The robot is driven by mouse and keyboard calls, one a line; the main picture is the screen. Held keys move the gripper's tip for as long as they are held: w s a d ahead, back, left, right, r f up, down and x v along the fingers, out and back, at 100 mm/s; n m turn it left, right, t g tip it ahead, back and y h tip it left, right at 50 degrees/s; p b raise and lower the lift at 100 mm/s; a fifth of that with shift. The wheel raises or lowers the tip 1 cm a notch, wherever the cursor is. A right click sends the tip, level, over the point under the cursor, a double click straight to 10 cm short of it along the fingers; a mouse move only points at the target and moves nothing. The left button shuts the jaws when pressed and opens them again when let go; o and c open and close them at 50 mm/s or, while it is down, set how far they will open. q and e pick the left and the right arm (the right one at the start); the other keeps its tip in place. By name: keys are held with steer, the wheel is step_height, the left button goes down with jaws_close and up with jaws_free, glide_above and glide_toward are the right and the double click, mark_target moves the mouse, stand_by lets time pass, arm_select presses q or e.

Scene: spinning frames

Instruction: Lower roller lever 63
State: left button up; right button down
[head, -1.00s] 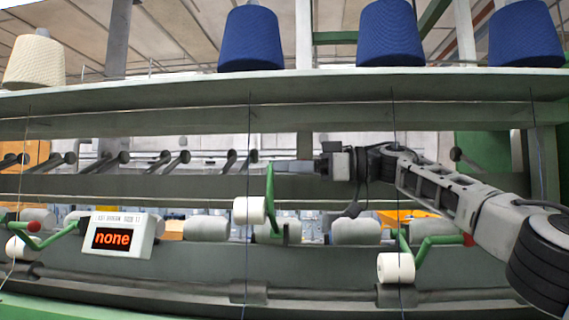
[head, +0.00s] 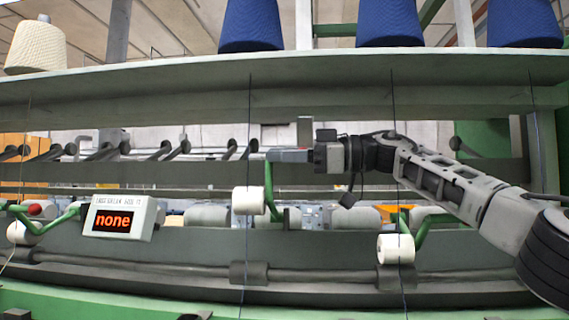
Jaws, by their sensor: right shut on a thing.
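A green roller lever (head: 268,188) stands near the middle, its arm upright, with a white roller (head: 249,201) at its lower left. My right gripper (head: 272,156) comes in from the right and is shut on the lever's top end; its fingers hide that end. A second green lever (head: 422,232) with a white roller (head: 396,249) is at right, below my right arm. A third green lever (head: 50,222) with a red knob (head: 35,210) and a white roller (head: 22,233) is at far left. No lever number is readable. My left gripper is out of view.
A display box (head: 118,217) reading "none" hangs at left. A long shelf (head: 190,80) with blue cones (head: 252,25) and a cream cone (head: 36,47) runs above my arm. Thin threads hang down in front. A grey bar (head: 180,267) runs below.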

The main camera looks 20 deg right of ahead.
steer(key=shift+s+a+f+n+b, duration=0.2)
steer(key=shift+s+f+n+b, duration=0.35)
steer(key=shift+f+n, duration=0.1)
steer(key=c, duration=1.4)
jaws_free()
steer(key=shift+c, duration=0.2)
steer(key=shift+d, duration=0.1)
steer(key=v, duration=1.6)
steer(key=shift+b, duration=0.35)
